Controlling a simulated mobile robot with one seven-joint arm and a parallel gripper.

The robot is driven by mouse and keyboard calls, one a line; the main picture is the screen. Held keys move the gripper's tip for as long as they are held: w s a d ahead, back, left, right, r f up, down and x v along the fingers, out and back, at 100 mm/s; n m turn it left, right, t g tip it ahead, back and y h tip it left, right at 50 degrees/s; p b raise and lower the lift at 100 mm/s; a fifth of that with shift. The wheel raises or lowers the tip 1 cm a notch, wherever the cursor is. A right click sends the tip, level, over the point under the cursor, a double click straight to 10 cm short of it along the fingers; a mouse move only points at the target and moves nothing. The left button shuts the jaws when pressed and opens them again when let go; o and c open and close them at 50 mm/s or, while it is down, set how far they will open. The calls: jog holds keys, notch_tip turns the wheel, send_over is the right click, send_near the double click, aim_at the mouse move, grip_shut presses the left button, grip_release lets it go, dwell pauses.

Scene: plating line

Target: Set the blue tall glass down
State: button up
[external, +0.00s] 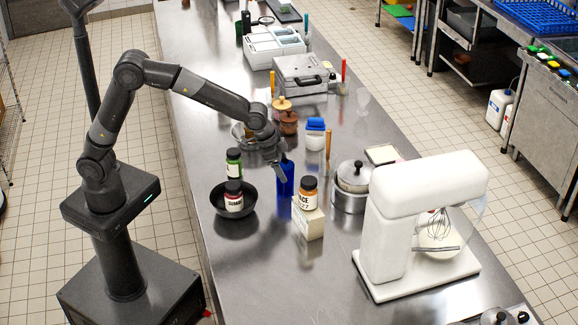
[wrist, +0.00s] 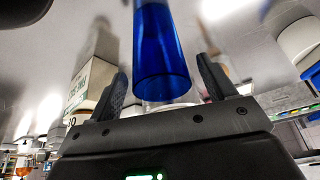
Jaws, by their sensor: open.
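The blue tall glass (external: 286,181) stands upright on the steel counter, as far as I can tell, beside a black pan. In the wrist view the glass (wrist: 163,55) reaches down from the top edge, with one end toward my gripper. My gripper (wrist: 168,85) is open, with one finger on each side of the glass and a visible gap to each. In the external view my gripper (external: 286,172) is at the glass and partly covers it. Whether the glass's base touches the counter is hidden in both views.
The black pan (external: 226,222) with a red-labelled jar (external: 234,203) is left of the glass; a green-labelled jar (external: 233,165) is behind it. A pale box (external: 308,220) bearing a jar (external: 308,195) is close at right. A pot (external: 347,200) and white mixer (external: 400,220) stand farther right.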

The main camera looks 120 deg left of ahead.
jog(key=v, duration=1)
jog(key=s+d+r+m+t+h, duration=0.1)
jog(key=s+d+r, duration=0.2)
jog(key=s+d, duration=0.4)
jog(key=s+d+r+m, duration=0.1)
jog(key=s+d+r, duration=0.2)
jog(key=s+d, duration=0.4)
jog(key=s+d+f+m, duration=0.1)
jog(key=s+d+f, duration=0.1)
jog(key=s+d, duration=0.4)
jog(key=s+d+f+m+h, duration=0.1)
jog(key=s+d+f+m, duration=0.1)
jog(key=s+d, duration=0.4)
jog(key=s, duration=0.5)
jog(key=shift+f+t, duration=0.15)
jog(key=shift+t, duration=0.15)
jog(key=shift+s, duration=0.1)
